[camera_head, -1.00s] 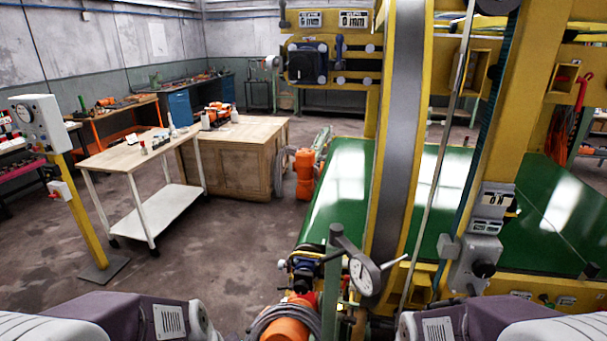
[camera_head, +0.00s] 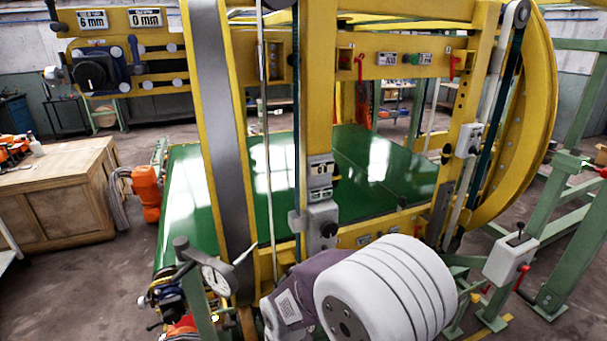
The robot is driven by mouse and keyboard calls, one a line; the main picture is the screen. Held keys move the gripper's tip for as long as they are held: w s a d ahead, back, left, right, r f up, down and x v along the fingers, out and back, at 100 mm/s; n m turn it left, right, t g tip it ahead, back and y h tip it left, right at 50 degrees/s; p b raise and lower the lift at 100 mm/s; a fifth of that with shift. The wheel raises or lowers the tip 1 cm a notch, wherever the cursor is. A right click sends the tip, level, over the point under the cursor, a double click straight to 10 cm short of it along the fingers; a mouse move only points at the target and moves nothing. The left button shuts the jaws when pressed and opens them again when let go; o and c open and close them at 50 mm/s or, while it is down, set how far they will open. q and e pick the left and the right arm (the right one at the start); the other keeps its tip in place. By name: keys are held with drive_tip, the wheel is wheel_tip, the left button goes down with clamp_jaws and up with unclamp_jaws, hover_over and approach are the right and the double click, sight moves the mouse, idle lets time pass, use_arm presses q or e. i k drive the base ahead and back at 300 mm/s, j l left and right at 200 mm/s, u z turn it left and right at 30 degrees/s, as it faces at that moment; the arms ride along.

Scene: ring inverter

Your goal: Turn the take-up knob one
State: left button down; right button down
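The yellow machine frame (camera_head: 316,120) carries several knobs, and I cannot tell from the picture which is the take-up knob. A black knob (camera_head: 328,229) sits on a grey box (camera_head: 318,214) low on the middle post, with small label plates above. A larger black knob (camera_head: 92,74) is at upper left, under plates reading 6 mm and 0 mm. A round dial gauge (camera_head: 215,279) is at lower left. Neither gripper is in view.
A green belt (camera_head: 185,205) runs through the machine. A large yellow ring (camera_head: 535,110) and a green stand (camera_head: 545,245) with a grey switch box (camera_head: 508,258) are at right. A wooden cabinet (camera_head: 60,200) stands left. Floor is open at lower left.

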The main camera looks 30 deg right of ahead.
sight(143, 302)
drive_tip(key=j+z, duration=0.3)
drive_tip(key=j, duration=0.5)
drive_tip(key=j+z, duration=0.3)
drive_tip(key=j, duration=0.5)
drive_tip(key=j+z, duration=0.3)
drive_tip(key=j, duration=0.55)
drive_tip(key=k+l+z, duration=0.1)
drive_tip(key=l+z, duration=0.55)
drive_tip(key=l, duration=0.25)
drive_tip(key=l+z, duration=0.35)
drive_tip(key=j+u, duration=0.5)
drive_tip(key=i+j+u, duration=0.1)
drive_tip(key=j+u, duration=0.4)
drive_tip(key=j, duration=0.2)
drive_tip(key=i+j+u, duration=0.15)
drive_tip(key=i+j, duration=0.15)
drive_tip(key=j, duration=0.15)
